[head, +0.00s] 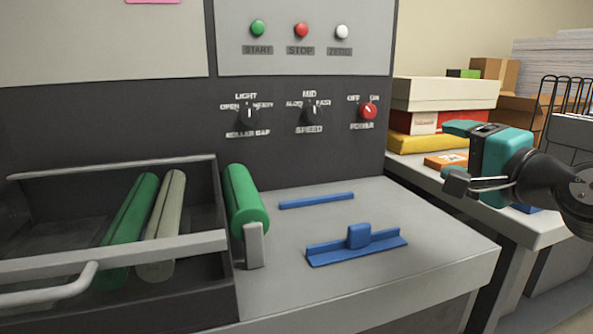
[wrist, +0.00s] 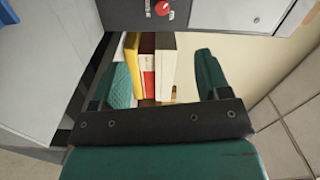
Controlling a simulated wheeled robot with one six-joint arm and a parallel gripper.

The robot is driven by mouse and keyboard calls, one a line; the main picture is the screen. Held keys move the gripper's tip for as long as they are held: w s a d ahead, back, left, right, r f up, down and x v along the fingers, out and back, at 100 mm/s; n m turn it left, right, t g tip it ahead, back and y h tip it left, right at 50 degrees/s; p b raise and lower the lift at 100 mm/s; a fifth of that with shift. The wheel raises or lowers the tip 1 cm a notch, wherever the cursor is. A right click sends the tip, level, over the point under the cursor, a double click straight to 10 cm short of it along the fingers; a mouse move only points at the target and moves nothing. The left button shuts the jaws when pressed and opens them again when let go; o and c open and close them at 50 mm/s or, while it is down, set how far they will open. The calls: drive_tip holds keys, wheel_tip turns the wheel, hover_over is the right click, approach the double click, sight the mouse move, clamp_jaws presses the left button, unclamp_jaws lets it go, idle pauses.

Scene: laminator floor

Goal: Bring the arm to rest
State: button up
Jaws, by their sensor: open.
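My gripper (head: 458,155) is at the right of the head view, raised in front of the side table with the boxes. In the wrist view my gripper (wrist: 160,85) shows two teal fingers spread apart with nothing between them. A stack of yellow, red and white boxes (wrist: 150,62) shows beyond the gap between the fingers. My arm enters from the right edge of the head view, and most of it is out of the picture.
The laminator (head: 300,165) has green, red and white buttons and several knobs. A tray (head: 120,167) holds a green and a pale roller. A green roller (head: 245,205), blue strip (head: 316,201) and blue handled guide (head: 357,245) are on the grey ledge.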

drive_tip(key=s+a+f+n+g+y, duration=0.2)
drive_tip(key=s+a+f+n+g, duration=0.65)
drive_tip(key=a+n, duration=0.2)
drive_tip(key=s+f+n+g+h, duration=0.45)
drive_tip(key=s+n+g, duration=0.35)
drive_tip(key=s, duration=0.5)
wheel_tip(320, 180, up, 16)
drive_tip(key=d+p, duration=0.1)
drive_tip(key=p, duration=1.5)
drive_tip(key=shift+s, duration=0.2)
drive_tip(key=shift+f+g+y, duration=0.1)
drive_tip(key=shift+g+y, duration=0.15)
